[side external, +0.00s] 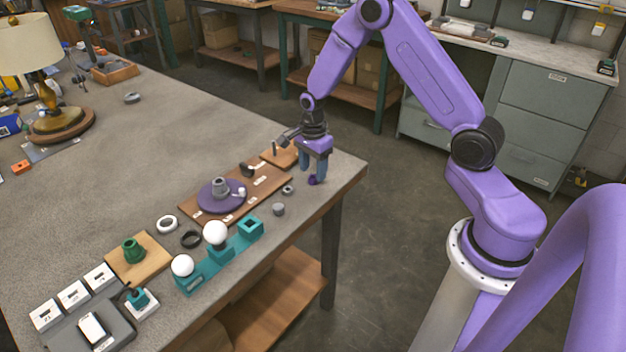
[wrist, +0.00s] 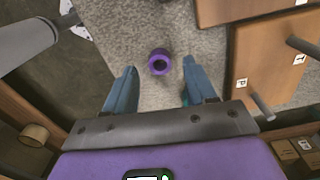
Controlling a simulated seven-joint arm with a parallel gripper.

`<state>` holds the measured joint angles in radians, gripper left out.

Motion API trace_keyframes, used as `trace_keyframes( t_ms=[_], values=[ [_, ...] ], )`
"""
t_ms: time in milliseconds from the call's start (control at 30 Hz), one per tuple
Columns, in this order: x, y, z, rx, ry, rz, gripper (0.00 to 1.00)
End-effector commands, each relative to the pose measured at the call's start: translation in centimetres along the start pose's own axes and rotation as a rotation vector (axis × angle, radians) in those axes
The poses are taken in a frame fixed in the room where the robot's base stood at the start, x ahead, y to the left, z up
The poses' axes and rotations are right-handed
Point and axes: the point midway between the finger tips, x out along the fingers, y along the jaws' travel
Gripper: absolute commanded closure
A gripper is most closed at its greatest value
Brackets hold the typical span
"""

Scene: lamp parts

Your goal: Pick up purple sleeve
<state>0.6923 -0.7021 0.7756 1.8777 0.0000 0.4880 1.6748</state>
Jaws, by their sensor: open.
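The purple sleeve (side external: 312,181) is a small ring near the right corner of the table, just below my gripper (side external: 315,172) in the side view. In the wrist view the sleeve (wrist: 159,54) shows as a purple ring with a dark hole. It lies on the grey tabletop between the lines of my two blue fingers, a little past their tips. My gripper points down and is open, with nothing between the fingers. Whether the fingers reach down to the sleeve's height, I cannot tell.
A wooden board (side external: 270,186) with a purple disc base (side external: 221,196) stands left of my gripper. A grey ring (side external: 288,190) and a grey cylinder (side external: 278,209) lie nearby. A teal holder (side external: 205,271) carries white bulbs. The table edge is close to the sleeve.

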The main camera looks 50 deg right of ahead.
Motion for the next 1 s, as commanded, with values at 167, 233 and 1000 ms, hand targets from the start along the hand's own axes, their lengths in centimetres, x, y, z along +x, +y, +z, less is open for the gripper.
trace_keyframes(
  t_ms=[167, 233, 1000],
  values=[
    [1.9, 0.0, 0.0, 0.000, 0.000, 0.002, 0.44],
    [2.2, 0.0, 0.0, -0.001, 0.000, 0.001, 0.44],
    [2.2, 0.0, 0.0, 0.000, 0.000, 0.000, 1.00]
  ],
)
